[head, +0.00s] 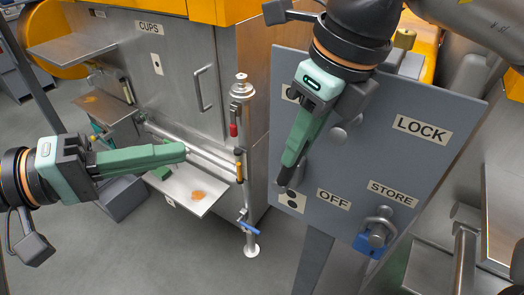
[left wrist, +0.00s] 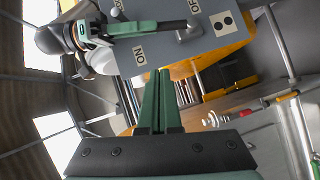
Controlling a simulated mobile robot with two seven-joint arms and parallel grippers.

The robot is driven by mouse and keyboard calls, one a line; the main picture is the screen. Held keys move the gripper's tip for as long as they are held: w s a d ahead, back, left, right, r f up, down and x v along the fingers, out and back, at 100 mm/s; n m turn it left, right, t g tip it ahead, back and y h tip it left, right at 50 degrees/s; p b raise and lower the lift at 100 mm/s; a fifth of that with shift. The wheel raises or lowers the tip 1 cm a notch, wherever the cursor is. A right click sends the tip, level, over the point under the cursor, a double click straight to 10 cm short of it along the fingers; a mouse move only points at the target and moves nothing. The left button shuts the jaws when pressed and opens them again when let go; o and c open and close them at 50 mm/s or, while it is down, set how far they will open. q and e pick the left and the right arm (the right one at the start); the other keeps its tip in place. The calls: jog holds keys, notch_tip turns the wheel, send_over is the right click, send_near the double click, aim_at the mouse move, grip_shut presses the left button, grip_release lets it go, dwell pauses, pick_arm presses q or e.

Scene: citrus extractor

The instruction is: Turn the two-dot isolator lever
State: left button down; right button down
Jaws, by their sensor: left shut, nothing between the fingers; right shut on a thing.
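The isolator lever (left wrist: 173,25) has a dark handle and a grey hub on the grey panel (head: 340,195). A label with two dots (left wrist: 222,23) sits beside the hub in the left wrist view. In the head view only the lever's dark part (head: 285,176) shows below the fingers; my gripper hides most of it. My right gripper (head: 291,158) is shut on the lever handle, seen also in the left wrist view (left wrist: 150,27). The handle points towards the ON side. My left gripper (head: 184,152) is shut, empty and away from the panel.
The panel also carries OFF, STORE and LOCK labels, a round knob (head: 338,139) and a blue padlock-like part (head: 371,242). A vertical pipe (head: 249,195) with red, orange and blue handles stands between my left gripper and the panel. A steel tray (head: 205,190) lies below my left gripper.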

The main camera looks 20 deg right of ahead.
jog(key=shift+r, duration=0.1)
pick_arm(q)
jog(key=s+d+f, duration=0.1)
jog(key=d+f, duration=0.1)
jog(key=d, duration=1)
jog(key=shift+s+d, duration=0.2)
jog(key=shift+s, duration=0.15)
jog(key=shift+f, duration=0.1)
